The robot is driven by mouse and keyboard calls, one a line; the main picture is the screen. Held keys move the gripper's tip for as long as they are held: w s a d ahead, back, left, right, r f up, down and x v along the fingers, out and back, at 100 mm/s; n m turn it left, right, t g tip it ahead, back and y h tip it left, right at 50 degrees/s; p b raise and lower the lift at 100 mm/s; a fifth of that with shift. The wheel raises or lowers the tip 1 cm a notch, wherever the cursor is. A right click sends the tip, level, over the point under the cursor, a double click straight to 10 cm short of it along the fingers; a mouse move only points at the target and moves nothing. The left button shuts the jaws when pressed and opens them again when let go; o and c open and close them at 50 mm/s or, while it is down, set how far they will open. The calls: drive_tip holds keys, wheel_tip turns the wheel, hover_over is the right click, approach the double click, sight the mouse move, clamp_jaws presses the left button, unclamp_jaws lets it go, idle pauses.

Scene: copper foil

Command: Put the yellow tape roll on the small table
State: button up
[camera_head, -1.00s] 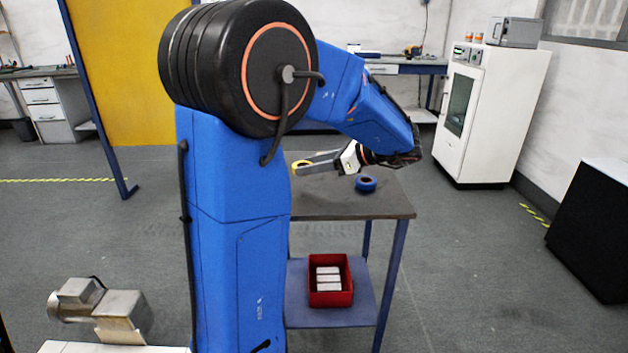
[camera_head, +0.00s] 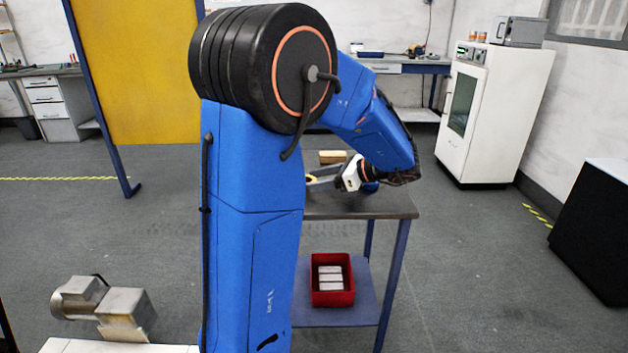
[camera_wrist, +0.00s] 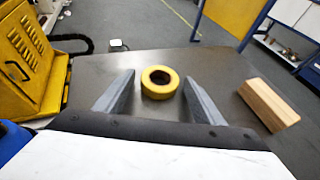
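The yellow tape roll (camera_wrist: 160,92) lies flat on the dark top of a table (camera_wrist: 105,68) in the wrist view. In the head view a bit of the roll (camera_head: 312,178) shows beside my arm, on the table with blue legs (camera_head: 400,207). My gripper (camera_wrist: 157,85) is open, its two grey fingers low on either side of the roll. Gaps show between the roll and both fingers. In the head view my gripper (camera_head: 322,176) is partly hidden by my arm.
A wooden block (camera_wrist: 268,103) lies right of the fingers. A blue roll (camera_head: 370,187) is partly hidden behind my wrist. A yellow machine (camera_wrist: 30,60) stands at the left of the wrist view. A red bin (camera_head: 333,292) sits on the lower shelf.

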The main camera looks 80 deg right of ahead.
drive_tip(key=shift+r, duration=0.1)
drive_tip(key=shift+s+r, duration=0.15)
drive_tip(key=shift+s, duration=0.1)
drive_tip(key=v, duration=1.1)
drive_tip(key=shift+s+a, duration=0.1)
drive_tip(key=shift+s, duration=0.15)
drive_tip(key=shift+w, duration=0.1)
